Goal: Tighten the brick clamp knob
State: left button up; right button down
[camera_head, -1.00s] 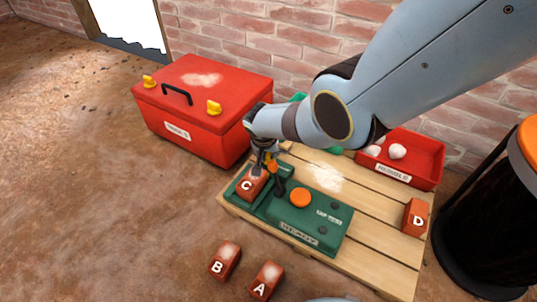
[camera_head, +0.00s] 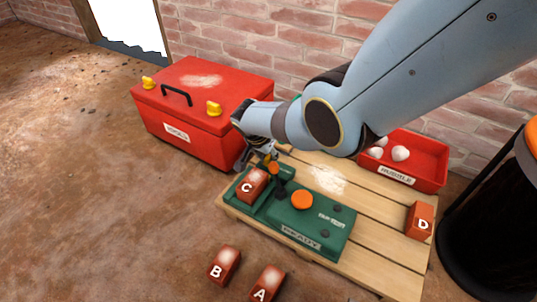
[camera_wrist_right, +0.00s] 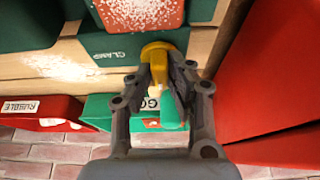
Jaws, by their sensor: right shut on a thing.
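The green test machine (camera_head: 325,213) lies on the wooden pallet with an orange button on top. Red brick C (camera_head: 251,185) sits in its left end; its white-dusted top also shows in the right wrist view (camera_wrist_right: 140,12). A green block labelled CLAMP (camera_wrist_right: 95,46) lies against the brick's side. The yellow clamp knob (camera_wrist_right: 158,50) sticks out from this block. My right gripper (camera_wrist_right: 163,70) is shut on the knob, with a finger on each side. In the head view my right gripper (camera_head: 256,158) is behind the brick, partly hidden. My left gripper is not in view.
A red toolbox (camera_head: 200,105) stands close to the gripper on the left. A red rubble tray (camera_head: 415,168) is at the back right. Brick D (camera_head: 419,220) is on the pallet (camera_head: 385,240). Bricks B (camera_head: 225,265) and A (camera_head: 266,284) lie on the floor. A black bin stands right.

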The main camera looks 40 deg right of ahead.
jog(key=shift+f, duration=0.1)
jog(key=c, duration=1.3)
grip_release()
jog(key=shift+f, duration=0.1)
jog(key=shift+a, duration=0.1)
jog(key=v, duration=1.2)
